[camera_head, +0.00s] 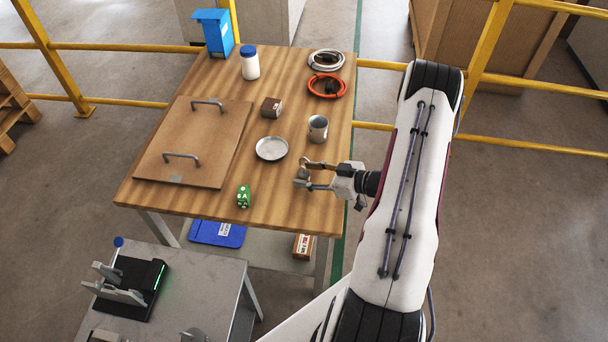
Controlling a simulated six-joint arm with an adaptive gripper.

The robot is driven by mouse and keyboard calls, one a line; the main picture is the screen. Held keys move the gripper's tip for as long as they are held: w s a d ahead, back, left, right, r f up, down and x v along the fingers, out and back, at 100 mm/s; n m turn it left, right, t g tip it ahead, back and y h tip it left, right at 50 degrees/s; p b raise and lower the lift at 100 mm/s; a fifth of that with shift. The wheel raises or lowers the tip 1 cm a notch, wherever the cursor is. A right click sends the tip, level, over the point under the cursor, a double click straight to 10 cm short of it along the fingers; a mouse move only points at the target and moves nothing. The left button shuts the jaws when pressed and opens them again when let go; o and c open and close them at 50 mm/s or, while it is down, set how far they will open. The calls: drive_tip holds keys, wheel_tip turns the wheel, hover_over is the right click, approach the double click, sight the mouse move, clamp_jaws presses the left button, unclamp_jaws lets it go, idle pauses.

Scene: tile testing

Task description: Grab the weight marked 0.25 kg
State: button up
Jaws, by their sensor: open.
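My gripper (306,175) reaches in from the right over the front right part of the wooden table (285,205). Its two fingers are apart and point left. A small greyish metal piece (302,173) shows at the fingertips and may be a weight. I cannot tell whether it lies between the fingers or touches them. No 0.25 kg marking is readable in this view.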

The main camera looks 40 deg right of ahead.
sight(308, 175)
clamp_jaws()
drive_tip(key=shift+r, duration=0.2)
idle(0.3)
wheel_tip(308, 175, up, 10)
drive_tip(key=shift+f, duration=0.15)
idle(0.7)
idle(0.5)
